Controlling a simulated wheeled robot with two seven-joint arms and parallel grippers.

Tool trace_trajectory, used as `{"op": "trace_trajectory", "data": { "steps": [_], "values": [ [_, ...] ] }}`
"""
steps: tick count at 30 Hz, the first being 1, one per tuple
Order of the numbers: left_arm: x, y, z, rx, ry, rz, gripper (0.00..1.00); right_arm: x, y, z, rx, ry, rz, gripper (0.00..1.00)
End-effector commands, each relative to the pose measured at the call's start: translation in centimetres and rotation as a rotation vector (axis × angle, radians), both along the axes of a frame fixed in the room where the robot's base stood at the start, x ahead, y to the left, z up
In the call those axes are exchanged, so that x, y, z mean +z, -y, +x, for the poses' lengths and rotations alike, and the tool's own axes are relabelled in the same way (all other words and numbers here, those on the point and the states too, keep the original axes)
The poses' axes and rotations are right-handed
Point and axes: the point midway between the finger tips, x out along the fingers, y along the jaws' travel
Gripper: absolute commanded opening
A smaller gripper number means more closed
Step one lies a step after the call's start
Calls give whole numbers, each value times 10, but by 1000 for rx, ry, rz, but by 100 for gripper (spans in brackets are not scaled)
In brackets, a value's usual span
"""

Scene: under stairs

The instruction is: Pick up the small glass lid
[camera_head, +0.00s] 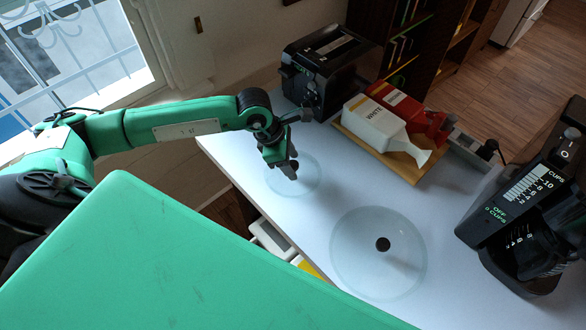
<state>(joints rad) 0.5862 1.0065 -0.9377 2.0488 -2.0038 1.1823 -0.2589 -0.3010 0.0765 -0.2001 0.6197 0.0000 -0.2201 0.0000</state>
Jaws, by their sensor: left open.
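The small glass lid (306,187) is a clear, pale disc lying on the white table at the near left edge. A larger clear glass lid (357,257) with a dark round knob lies to its right and nearer to me. My left gripper (289,172) is open and points down over the small lid, hiding its middle. I cannot tell whether the fingers touch the lid. My right gripper is not in view.
A black appliance (325,66) stands at the table's back left. A wooden board (382,150) carries a white carton (372,122) and a red one (405,104). A black coffee maker (535,215) stands at the right. The table between the board and the large lid is clear.

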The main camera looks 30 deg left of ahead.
Motion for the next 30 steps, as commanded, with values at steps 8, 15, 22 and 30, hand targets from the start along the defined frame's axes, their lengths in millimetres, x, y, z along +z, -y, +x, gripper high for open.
{"op": "trace_trajectory", "data": {
  "steps": [8,15,22,30],
  "values": [
    [0,0,0,0,0,0,30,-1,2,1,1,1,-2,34],
    [0,0,0,0,0,-1,0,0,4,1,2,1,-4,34],
    [2,0,0,0,0,-1,0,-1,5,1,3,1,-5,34],
    [26,0,1,-1,5,-2,0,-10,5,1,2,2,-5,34]
  ]
}}
